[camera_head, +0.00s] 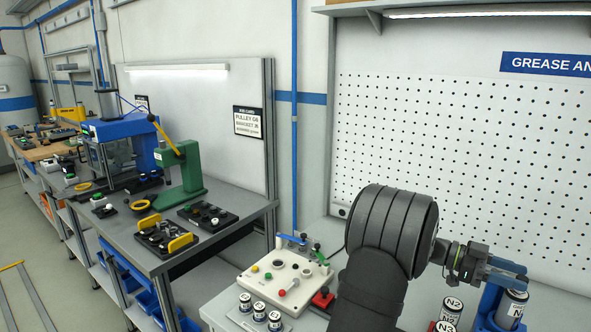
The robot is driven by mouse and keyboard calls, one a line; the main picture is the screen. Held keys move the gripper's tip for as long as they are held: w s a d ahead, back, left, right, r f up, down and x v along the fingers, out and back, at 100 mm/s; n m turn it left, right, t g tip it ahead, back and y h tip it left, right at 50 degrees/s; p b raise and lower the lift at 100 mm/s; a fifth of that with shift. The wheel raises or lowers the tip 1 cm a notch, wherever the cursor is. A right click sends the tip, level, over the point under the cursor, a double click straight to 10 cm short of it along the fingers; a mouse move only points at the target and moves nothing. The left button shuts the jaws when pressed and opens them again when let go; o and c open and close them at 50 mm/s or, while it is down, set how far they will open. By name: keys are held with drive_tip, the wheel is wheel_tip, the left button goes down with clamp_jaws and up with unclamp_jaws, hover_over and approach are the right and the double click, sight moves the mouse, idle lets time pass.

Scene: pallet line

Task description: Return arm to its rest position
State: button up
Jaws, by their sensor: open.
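My gripper (507,271) is at the lower right, at the end of my dark arm. Its blue fingers reach to the right and are open. A white-labelled can (511,305) stands just below them, beside a blue holder (487,312). I cannot tell whether the fingers touch the can. My arm's large ribbed dark joint fills the middle right and hides part of the bench behind it.
Left of my arm, a white fixture board (254,279) with knobs and several small cans (259,311) stand on the near bench. More cans (452,306) stand at lower right. A perforated wall panel (480,150) rises behind. A green press (190,175) stands on the left bench.

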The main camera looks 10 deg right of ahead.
drive_tip(key=n+t+h, duration=0.1)
drive_tip(key=t, duration=0.1)
drive_tip(key=d+n+t+h, duration=0.1)
drive_tip(key=n+t+h, duration=0.1)
drive_tip(key=shift+s, duration=0.15)
drive_tip(key=shift+d+n+t+h, duration=0.3)
drive_tip(key=shift+n+t+h, duration=0.1)
drive_tip(key=shift+n+t, duration=0.35)
